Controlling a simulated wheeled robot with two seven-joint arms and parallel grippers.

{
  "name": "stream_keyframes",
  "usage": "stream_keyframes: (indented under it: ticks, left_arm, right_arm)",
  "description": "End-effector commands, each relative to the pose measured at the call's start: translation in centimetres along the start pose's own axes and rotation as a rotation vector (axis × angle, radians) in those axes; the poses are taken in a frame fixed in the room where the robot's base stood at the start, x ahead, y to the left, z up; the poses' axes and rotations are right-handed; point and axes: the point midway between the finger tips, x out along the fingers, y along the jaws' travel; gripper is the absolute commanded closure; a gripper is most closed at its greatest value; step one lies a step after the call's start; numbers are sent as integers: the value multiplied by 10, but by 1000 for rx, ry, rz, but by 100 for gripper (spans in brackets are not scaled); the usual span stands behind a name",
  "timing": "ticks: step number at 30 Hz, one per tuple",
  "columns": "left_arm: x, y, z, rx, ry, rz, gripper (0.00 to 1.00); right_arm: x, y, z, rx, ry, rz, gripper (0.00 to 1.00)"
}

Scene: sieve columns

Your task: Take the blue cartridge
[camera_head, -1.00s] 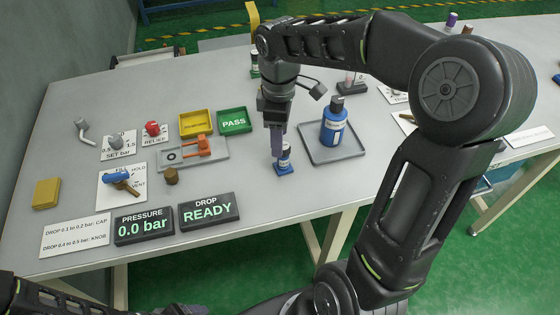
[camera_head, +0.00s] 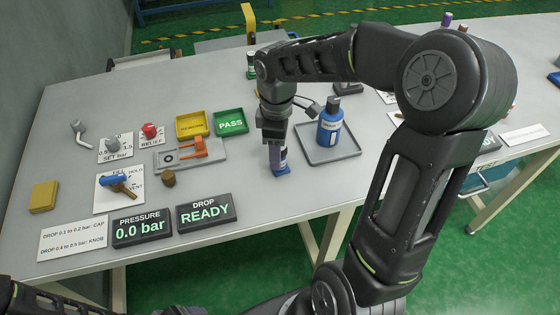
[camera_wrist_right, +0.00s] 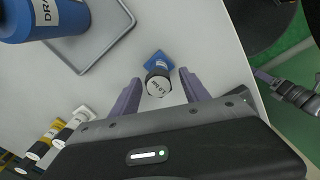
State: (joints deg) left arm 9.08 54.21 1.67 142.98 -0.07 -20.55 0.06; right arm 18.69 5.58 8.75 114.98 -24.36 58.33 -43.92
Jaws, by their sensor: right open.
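The blue cartridge (camera_head: 282,167) stands on the table just left of the grey tray. In the head view my right gripper partly hides it. In the right wrist view the cartridge (camera_wrist_right: 158,77) shows its dark, white-labelled top and a blue square base. My right gripper (camera_head: 276,152) points down at it. Its two purple fingers are open in the wrist view (camera_wrist_right: 160,84), one on each side of the cartridge top, with gaps visible. My left gripper is not in view; only dark parts of my left arm show at the bottom left.
A grey tray (camera_head: 343,156) with a blue bottle (camera_head: 330,127) stands close to the right. The orange-clamp fixture (camera_head: 188,153), yellow tray (camera_head: 192,123) and green PASS tray (camera_head: 231,122) lie left. Other cartridges (camera_wrist_right: 75,123) show in the wrist view. The table's front edge is near.

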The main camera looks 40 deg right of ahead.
Motion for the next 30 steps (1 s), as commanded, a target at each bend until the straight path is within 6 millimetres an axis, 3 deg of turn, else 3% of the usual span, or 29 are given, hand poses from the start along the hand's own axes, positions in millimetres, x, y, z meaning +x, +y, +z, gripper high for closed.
stream_keyframes:
  ticks: [3, 8, 25, 30]
  left_arm:
    - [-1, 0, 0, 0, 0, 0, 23]
    - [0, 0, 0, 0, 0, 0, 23]
    - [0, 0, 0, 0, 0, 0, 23]
    - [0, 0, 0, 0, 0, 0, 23]
  right_arm:
    - [19, 0, 2, 0, -3, -3, 46]
    - [32, 0, 1, 1, 0, 0, 46]
    - [32, 0, 1, 0, 0, 1, 46]
    - [32, 0, 1, 0, 0, 1, 58]
